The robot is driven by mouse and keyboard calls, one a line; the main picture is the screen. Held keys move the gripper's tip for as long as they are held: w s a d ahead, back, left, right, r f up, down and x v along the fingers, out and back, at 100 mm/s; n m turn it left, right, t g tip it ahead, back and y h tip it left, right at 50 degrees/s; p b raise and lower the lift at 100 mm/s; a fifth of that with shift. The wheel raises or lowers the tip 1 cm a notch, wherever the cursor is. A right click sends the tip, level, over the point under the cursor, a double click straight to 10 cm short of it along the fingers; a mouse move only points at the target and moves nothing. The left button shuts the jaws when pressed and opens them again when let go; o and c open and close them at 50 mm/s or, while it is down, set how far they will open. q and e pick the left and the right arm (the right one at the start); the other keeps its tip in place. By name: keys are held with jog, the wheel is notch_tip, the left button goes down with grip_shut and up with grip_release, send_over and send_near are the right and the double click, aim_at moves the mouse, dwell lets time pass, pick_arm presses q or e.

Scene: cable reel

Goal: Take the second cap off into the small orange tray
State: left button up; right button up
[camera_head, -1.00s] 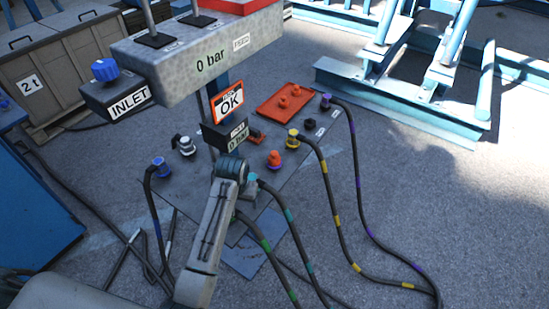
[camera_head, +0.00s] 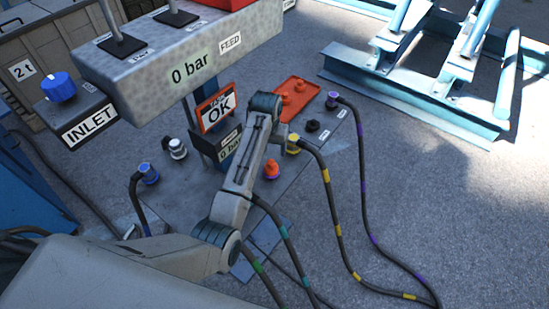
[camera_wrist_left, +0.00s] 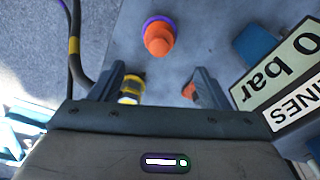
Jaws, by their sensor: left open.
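An orange cap (camera_head: 271,168) sits upright on a port of the grey plate. In the left wrist view the cap (camera_wrist_left: 158,38) shows with a purple ring around its base. My left gripper (camera_wrist_left: 160,70) is open with nothing between its fingers; the cap is just beyond the fingertips, apart from them. My right gripper is not in view.
A yellow coupling (camera_head: 293,146) with a black hose stands near the cap. A purple coupling (camera_head: 333,99) and a black fitting (camera_head: 312,125) are further right. The OK sign (camera_head: 218,108) and grey manifold (camera_head: 180,65) rise close left of my arm.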

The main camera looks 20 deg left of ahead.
aim_at(271, 162)
pick_arm(q)
notch_tip(271, 162, down, 4)
jog(key=shift+s+f, duration=0.1)
jog(key=shift+f, duration=0.3)
jog(key=f, duration=0.3)
jog(key=f+p, duration=0.1)
jog(key=shift+w+f, duration=0.15)
jog(key=shift+w, duration=0.25)
jog(key=shift+w+f, duration=0.1)
jog(key=shift+f, duration=0.35)
jog(key=shift+d, duration=0.1)
jog(key=c, duration=1.2)
jog(key=shift+o, duration=0.2)
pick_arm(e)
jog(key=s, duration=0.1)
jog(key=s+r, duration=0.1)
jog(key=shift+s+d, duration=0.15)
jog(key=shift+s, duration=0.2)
pick_arm(q)
jog(key=shift+r, duration=0.1)
